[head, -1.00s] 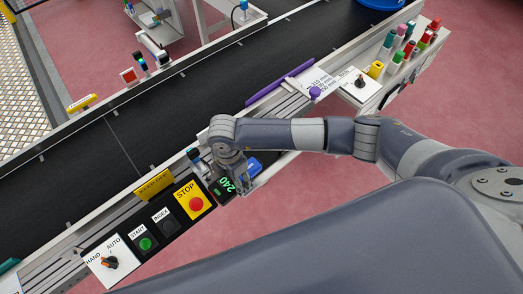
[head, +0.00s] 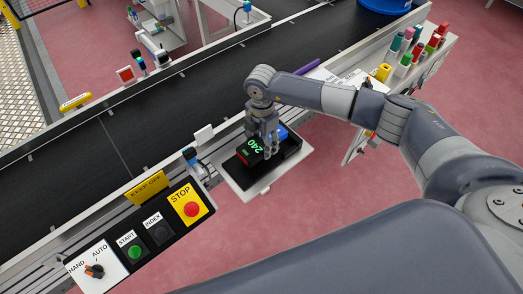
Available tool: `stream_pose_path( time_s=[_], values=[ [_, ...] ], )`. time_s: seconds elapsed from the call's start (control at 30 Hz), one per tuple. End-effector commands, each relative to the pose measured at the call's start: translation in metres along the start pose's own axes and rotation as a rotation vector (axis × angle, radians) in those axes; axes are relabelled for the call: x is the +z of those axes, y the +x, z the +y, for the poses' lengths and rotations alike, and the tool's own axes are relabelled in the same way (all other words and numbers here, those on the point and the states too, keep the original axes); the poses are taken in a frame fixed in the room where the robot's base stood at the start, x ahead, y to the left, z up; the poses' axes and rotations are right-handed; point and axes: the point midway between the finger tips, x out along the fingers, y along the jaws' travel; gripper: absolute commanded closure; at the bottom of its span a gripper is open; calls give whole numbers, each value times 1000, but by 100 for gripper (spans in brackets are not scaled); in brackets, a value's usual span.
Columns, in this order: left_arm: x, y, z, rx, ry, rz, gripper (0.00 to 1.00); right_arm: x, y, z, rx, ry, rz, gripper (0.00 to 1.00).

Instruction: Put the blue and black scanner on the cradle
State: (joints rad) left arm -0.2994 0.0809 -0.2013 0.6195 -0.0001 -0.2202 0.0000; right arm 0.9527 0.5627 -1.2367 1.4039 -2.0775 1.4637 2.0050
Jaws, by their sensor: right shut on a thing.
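The blue and black scanner (head: 251,150) shows as a dark body with a green "240" readout and a blue part to its right. My right gripper (head: 265,138) points down onto it and is shut on it, hiding its middle. The scanner is over a pale shelf (head: 246,189) on the near side of the conveyor. A black surface (head: 288,152) shows beneath and to the right of the scanner. I cannot tell whether this is the cradle, or whether the scanner touches it. My left gripper is not in view.
A control panel with a red STOP button (head: 191,209) lies left of the shelf. A small blue-topped post (head: 190,155) stands close to the shelf's left. The dark conveyor (head: 170,110) is clear. Several coloured bottles stand on a rack (head: 392,77) at the upper right.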

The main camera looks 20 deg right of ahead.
Motion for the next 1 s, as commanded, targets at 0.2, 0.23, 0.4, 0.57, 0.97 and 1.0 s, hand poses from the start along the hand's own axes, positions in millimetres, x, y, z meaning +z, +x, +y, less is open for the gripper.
stream_pose_path(
  time_s=[0.2,0.23,0.4,0.57,0.97,1.0],
  values=[
    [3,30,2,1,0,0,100,-2,35,-1,-1,-1,0,72],
    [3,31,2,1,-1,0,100,-2,36,-1,0,-1,0,72],
    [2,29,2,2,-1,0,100,-2,35,0,0,-1,1,72],
    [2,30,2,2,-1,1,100,-2,36,-1,-1,-1,1,72],
    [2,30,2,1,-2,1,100,-2,38,-1,-2,-1,0,20],
    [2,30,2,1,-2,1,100,-2,38,-1,-2,-1,0,20]
  ],
)
